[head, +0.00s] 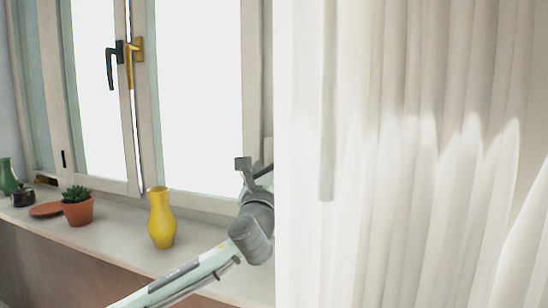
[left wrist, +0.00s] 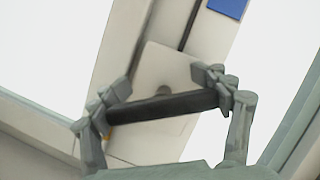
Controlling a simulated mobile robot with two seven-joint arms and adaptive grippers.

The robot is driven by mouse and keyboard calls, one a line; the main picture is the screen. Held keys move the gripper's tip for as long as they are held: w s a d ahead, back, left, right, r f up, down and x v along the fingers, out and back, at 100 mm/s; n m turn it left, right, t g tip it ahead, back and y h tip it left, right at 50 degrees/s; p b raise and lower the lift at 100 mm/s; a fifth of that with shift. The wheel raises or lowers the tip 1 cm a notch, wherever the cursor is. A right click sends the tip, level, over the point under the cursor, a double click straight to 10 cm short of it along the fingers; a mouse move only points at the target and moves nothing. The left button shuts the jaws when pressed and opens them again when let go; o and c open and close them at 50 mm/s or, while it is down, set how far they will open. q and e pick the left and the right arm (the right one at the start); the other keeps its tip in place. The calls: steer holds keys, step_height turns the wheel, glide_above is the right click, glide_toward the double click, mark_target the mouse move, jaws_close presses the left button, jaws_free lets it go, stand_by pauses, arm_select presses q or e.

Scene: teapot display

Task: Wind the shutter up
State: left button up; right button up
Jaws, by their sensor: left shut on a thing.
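My left gripper (head: 254,174) is at the right edge of the window frame, beside the curtain. In the left wrist view its fingers (left wrist: 166,98) are shut on the two ends of a dark bar-shaped handle (left wrist: 172,106). The bar lies across a pale rounded plate (left wrist: 162,66) on the frame. A grey strip (left wrist: 178,22) runs up from the plate. In the head view the handle is mostly hidden by my gripper. The shutter itself cannot be made out; the window panes (head: 200,90) look bright white. My right gripper is not in view.
The sill (head: 110,225) holds a yellow vase (head: 161,220), a potted succulent (head: 77,210), a terracotta saucer (head: 46,210), a small dark pot (head: 23,197) and a green vase (head: 8,178). A white curtain (head: 420,200) fills the right side. A blue patch (left wrist: 228,7) shows above the plate.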

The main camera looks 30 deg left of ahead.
arm_select(q)
steer(key=shift+n, duration=0.5)
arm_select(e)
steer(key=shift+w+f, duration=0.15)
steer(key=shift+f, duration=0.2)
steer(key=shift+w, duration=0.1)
arm_select(q)
steer(key=o, duration=1.3)
steer(key=shift+c, duration=0.2)
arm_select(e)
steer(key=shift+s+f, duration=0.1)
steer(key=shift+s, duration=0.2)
arm_select(q)
steer(key=shift+s, duration=0.1)
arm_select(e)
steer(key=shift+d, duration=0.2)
arm_select(q)
steer(key=shift+s+d+f, duration=0.2)
steer(key=shift+s, duration=0.1)
steer(key=v, duration=1.1)
steer(key=shift+r, duration=0.15)
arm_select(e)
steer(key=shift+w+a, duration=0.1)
